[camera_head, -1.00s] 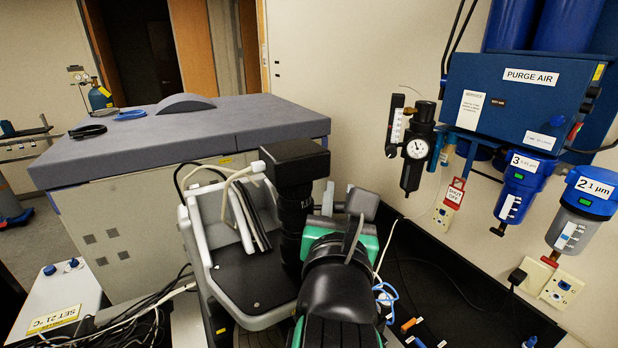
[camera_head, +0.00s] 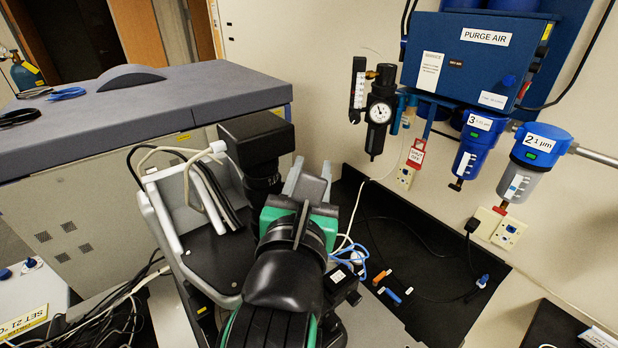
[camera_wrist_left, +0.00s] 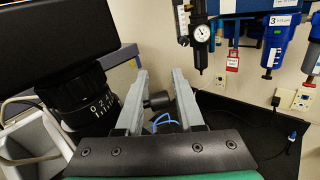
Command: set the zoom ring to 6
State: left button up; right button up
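The zoom ring (camera_wrist_left: 98,112) is a black ring with white numbers, among them a 0 and a 2, on the dark lens tube under the profiler's black head (camera_head: 255,137). In the head view the tube (camera_head: 262,182) is partly hidden by my gripper. My left gripper (camera_wrist_left: 160,74) is open and empty, its two grey fingers apart and to the right of the ring, not around it. In the head view the left gripper (camera_head: 310,174) is just right of the tube, seen from behind its wrist. My right gripper is not in view.
The profiler's light grey housing (camera_head: 160,215) stands left of the tube. A dark knob (camera_wrist_left: 157,100) shows between the fingers in the wrist view. Blue cables (camera_head: 352,255) lie on the black bench (camera_head: 410,290) at right. A pressure gauge (camera_head: 379,112) hangs on the wall behind.

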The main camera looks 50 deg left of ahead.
pick_arm(q)
jog(key=b+v, duration=0.1)
jog(key=v, duration=1)
jog(key=shift+s+d, duration=0.2)
